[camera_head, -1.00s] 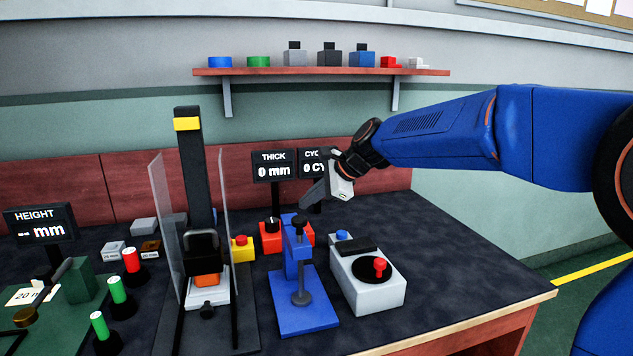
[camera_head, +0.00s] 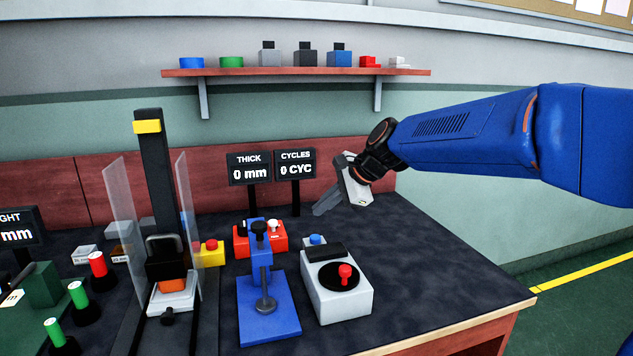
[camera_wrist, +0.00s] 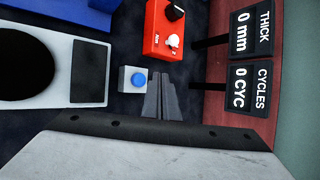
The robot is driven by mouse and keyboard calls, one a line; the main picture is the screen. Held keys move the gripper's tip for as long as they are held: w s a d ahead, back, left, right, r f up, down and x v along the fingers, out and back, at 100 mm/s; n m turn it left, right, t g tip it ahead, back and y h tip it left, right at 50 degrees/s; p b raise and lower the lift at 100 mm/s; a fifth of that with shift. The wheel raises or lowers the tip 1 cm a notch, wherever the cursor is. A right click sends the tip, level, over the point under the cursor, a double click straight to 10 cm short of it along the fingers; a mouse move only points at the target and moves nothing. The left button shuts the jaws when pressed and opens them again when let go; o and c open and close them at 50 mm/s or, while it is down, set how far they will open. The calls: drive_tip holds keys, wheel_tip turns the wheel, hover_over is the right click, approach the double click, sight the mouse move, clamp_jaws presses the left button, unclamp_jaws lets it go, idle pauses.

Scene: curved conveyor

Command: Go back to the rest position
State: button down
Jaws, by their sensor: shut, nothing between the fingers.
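My gripper (camera_head: 322,206) hangs at the end of my blue arm, above the right back part of the dark bench top (camera_head: 430,262). It is shut and empty, and its fingers point down and to the left. In the wrist view the closed fingers (camera_wrist: 162,98) lie over the bench, beside a small grey box with a blue button (camera_wrist: 134,79). They appear apart from everything on the bench.
The CYCLES display (camera_head: 296,164) and THICK display (camera_head: 249,168) are behind. A shelf (camera_head: 300,72) holds small parts. The bench's right side is clear.

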drive_tip(key=s+d+f+n+h, duration=0.2)
drive_tip(key=s+d+f+n, duration=0.2)
drive_tip(key=s+d, duration=0.5)
drive_tip(key=s+d+f+n+h, duration=0.2)
drive_tip(key=s+d+f+n, duration=0.3)
drive_tip(key=s+d, duration=0.4)
drive_tip(key=s+d+f+n+h, duration=0.3)
drive_tip(key=s+d, duration=0.6)
drive_tip(key=s, duration=0.8)
wheel_tip(320, 180, down, 2)
drive_tip(key=shift+s+d+f+n, duration=0.1)
drive_tip(key=shift+s+d+n, duration=0.15)
drive_tip(key=shift+n, duration=0.65)
